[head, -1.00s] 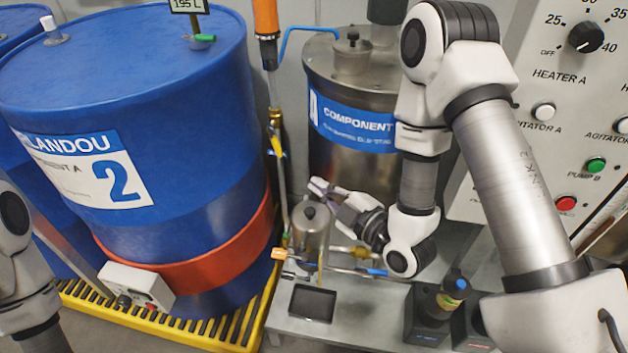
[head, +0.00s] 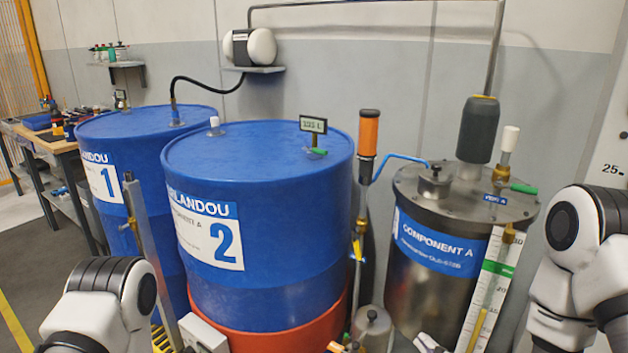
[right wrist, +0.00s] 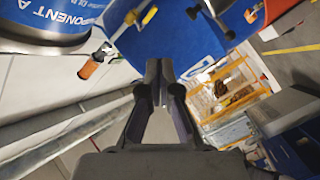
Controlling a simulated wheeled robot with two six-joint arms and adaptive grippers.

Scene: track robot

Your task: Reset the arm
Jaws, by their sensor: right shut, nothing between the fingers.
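My right arm (head: 575,265) stands at the right edge of the head view. Only a bit of my right gripper (head: 430,343) shows at the bottom edge, in front of the steel Component A tank (head: 425,290). In the right wrist view my right gripper (right wrist: 160,70) is shut and empty, its fingers side by side. Beyond the fingers is a blue drum surface (right wrist: 165,45), apart from them as far as I can tell. My left arm (head: 105,305) shows at the lower left of the head view, but its gripper is out of view.
Blue drum 2 (head: 260,165) stands between my arms, with blue drum 1 (head: 140,125) behind it to the left. An orange-handled pump (head: 368,135) stands between drum 2 and the tank. A workbench (head: 55,140) is at the far left, with open floor beside it.

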